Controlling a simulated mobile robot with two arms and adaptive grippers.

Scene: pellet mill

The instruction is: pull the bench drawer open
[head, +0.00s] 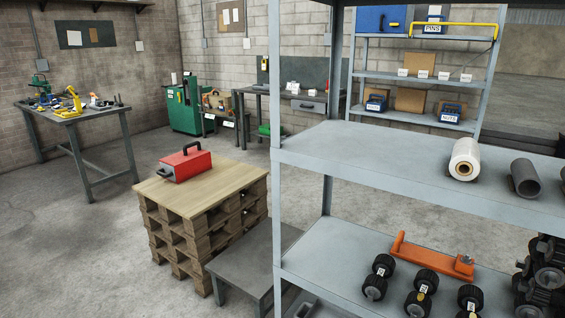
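The bench (247,91) stands against the back wall, left of the tall blue-grey shelf frame. A grey drawer (311,107) with a small dark handle hangs under the right part of its top. The drawer looks shut, but it is small and far away. Neither of my grippers is in view.
A grey shelf unit (385,160) with rolls and dumbbell-like parts fills the near right. A pallet stack (205,215) with a red toolbox (185,163) and a low grey table (255,262) stand mid-floor. A workbench (75,117) is at left. Concrete floor (90,240) is clear at left.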

